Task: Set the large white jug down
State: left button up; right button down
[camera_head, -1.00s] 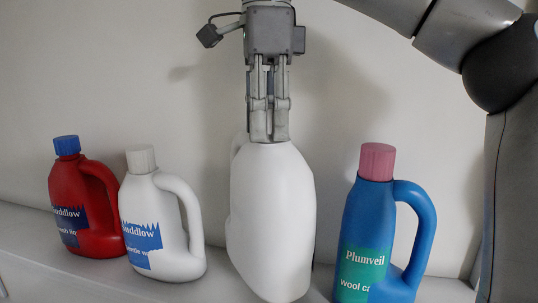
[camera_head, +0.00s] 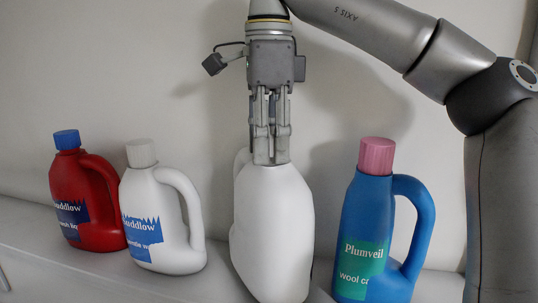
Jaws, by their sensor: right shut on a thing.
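The large white jug (camera_head: 273,232) is upright in the middle of the head view, between a smaller white bottle and a blue bottle. Its lower end runs to the bottom edge of the picture, so I cannot tell whether it touches the shelf. My right gripper (camera_head: 271,160) points straight down and is shut on the top of the jug. The fingers hide the jug's neck. Part of its handle shows at its upper left. My left gripper is not in view.
A red bottle with a blue cap (camera_head: 86,200) and a white bottle with a handle (camera_head: 160,215) stand on the grey shelf (camera_head: 60,250) at left. A blue bottle with a pink cap (camera_head: 372,225) stands close at right. A pale wall is behind.

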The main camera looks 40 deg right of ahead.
jog(key=shift+f, duration=0.95)
jog(key=shift+w+d+f, duration=0.2)
jog(key=shift+f, duration=0.1)
jog(key=shift+s, duration=0.1)
jog(key=c, duration=0.9)
grip_release()
jog(key=shift+a, duration=0.1)
notch_tip(320, 180, up, 6)
jog(key=shift+r, duration=0.75)
